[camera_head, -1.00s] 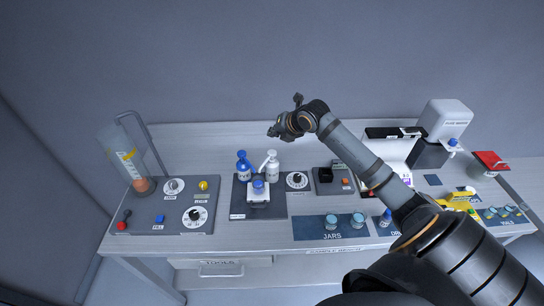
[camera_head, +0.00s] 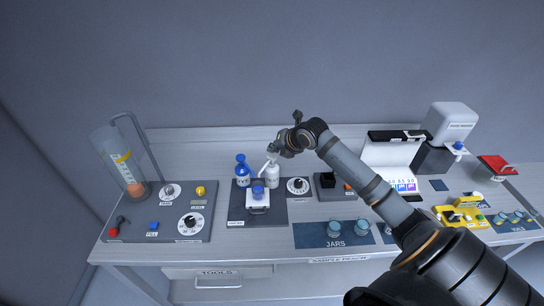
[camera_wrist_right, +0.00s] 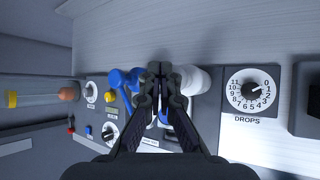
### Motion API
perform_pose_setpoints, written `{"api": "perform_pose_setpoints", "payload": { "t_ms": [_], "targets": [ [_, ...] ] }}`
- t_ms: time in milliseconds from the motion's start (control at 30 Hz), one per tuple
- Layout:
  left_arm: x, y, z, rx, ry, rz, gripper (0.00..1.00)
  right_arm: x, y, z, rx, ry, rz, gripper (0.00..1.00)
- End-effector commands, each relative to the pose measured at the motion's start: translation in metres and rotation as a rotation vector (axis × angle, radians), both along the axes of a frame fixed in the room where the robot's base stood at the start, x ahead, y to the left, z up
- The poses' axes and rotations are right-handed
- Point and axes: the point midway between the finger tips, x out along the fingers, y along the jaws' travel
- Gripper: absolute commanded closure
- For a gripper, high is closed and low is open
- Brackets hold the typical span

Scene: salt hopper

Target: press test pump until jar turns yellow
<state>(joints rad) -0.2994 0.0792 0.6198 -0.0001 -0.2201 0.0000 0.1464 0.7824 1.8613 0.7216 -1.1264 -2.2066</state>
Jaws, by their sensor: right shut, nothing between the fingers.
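My right gripper (camera_head: 277,149) is shut and empty, just above the head of the white pump bottle (camera_head: 272,177). In the right wrist view the shut fingertips (camera_wrist_right: 160,72) cover part of the bottles, and the white bottle (camera_wrist_right: 197,80) shows to their right. I cannot tell whether the fingers touch the pump head. A blue pump bottle (camera_head: 242,174) stands left of the white one. A small jar with blue in it (camera_head: 258,191) sits on a white stand in front of the two bottles. The lettering on the bottles is too small to read surely. My left gripper is out of view.
A dial marked DROPS (camera_wrist_right: 250,91) is right of the white bottle. A panel with knobs (camera_head: 192,222) and a clear tube (camera_head: 122,165) stand at the left. Spare jars sit on the blue JARS mat (camera_head: 309,236). A white machine (camera_head: 452,118) stands at the back right.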

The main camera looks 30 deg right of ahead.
Motion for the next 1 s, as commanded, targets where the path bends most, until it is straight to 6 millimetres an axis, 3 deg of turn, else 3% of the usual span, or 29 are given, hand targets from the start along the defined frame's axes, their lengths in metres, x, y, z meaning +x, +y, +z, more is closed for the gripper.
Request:
{"api": "perform_pose_setpoints", "payload": {
  "t_ms": [767,1000],
  "targets": [
    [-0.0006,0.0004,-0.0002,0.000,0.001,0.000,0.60,0.0000,0.0001,-0.0001,0.000,0.000,0.000,1.00],
    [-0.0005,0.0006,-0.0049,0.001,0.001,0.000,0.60,-0.0001,0.0002,-0.0081,0.000,0.000,0.000,1.00]
  ]
}}
